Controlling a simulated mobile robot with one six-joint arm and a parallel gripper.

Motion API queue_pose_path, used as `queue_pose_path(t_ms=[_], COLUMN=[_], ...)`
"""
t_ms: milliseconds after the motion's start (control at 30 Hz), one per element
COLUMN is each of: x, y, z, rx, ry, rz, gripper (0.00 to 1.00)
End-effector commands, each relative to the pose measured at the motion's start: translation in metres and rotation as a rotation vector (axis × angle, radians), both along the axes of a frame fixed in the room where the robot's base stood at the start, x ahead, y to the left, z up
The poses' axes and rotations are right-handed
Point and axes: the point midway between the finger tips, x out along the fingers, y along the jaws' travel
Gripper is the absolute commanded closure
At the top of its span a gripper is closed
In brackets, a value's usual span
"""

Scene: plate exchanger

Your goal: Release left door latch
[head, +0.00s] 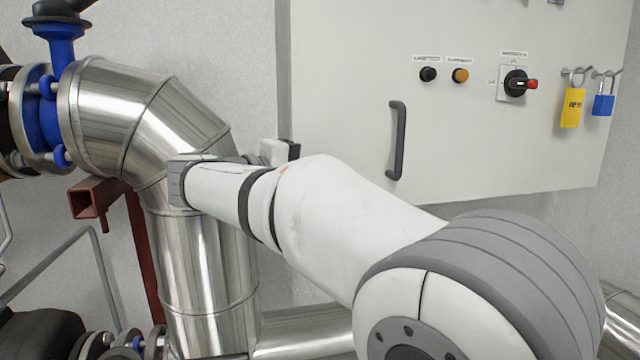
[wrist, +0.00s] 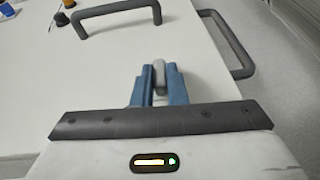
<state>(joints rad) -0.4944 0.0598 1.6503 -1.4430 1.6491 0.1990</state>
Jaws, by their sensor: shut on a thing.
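The cabinet door (head: 340,100) is a pale grey panel, closed as far as I can see. My gripper (wrist: 158,76) has two blue fingers, shut on a small light-grey latch (wrist: 159,70) on the door face in the wrist view. The latch's rounded top shows between the fingertips; its lower part is hidden by the fingers. In the head view my arm reaches to the cabinet's left edge, and the fingers and latch are largely hidden there.
Another dark bar (wrist: 236,50) lies right of my gripper. A large metal pipe (head: 150,110) runs close on the left. A rotary switch (head: 516,83) and padlocks (head: 572,108) are farther right.

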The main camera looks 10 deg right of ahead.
Motion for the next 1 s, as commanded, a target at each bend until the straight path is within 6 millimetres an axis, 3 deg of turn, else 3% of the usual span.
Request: queue_pose_path(t_ms=[300, 833, 867, 1000], x=[-0.0002, -0.0002, -0.0002, -0.0001], y=[-0.0001, -0.0002, -0.0002, -0.0002], z=[-0.0039, -0.0031, -0.0031, -0.0029], rx=[-0.119, -0.142, -0.142, -0.141], ry=[0.003, 0.003, 0.003, 0.002], rz=[-0.002, -0.002, -0.002, -0.002], gripper=[1.0, 1.0, 0.87, 0.75])
